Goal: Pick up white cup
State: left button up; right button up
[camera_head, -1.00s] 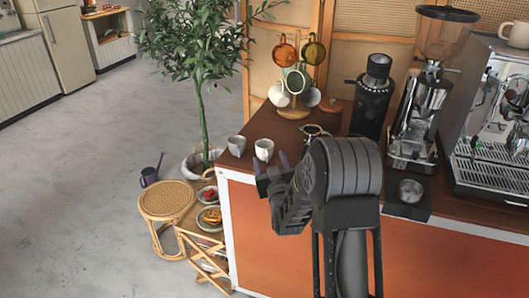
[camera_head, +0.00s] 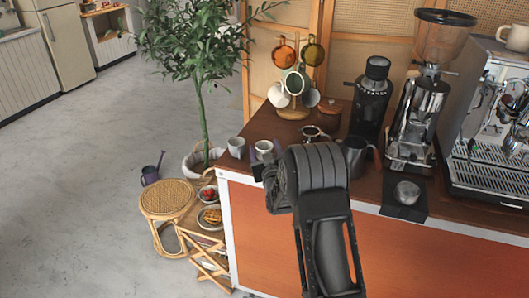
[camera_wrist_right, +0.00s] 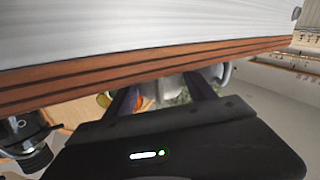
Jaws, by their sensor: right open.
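A small white cup (camera_head: 264,146) stands upright near the front left of the wooden counter. A second small, pale cup (camera_head: 236,147) stands just left of it. My right gripper (camera_head: 265,156) is open at the first cup, with a finger at each side of it in the head view. Its lower part is hidden by the gripper. In the right wrist view a white, partly hidden shape, likely the cup (camera_wrist_right: 168,88), shows between the two dark fingers. I cannot tell whether the fingers touch it. My left gripper is not in view.
A portafilter (camera_head: 312,133) and a metal pitcher (camera_head: 354,156) stand right of the cup, close to my right arm. Behind is a mug tree (camera_head: 293,108) with several mugs. A grinder (camera_head: 411,127) and an espresso machine (camera_head: 497,125) fill the right side.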

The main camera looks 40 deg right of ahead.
jog(key=shift+w, duration=0.1)
jog(key=shift+c, duration=0.3)
jog(key=c, duration=1.3)
jog(key=shift+r, duration=0.1)
notch_tip(320, 180, up, 10)
jog(key=b, duration=0.1)
jog(key=shift+b, duration=0.3)
dwell(0.3)
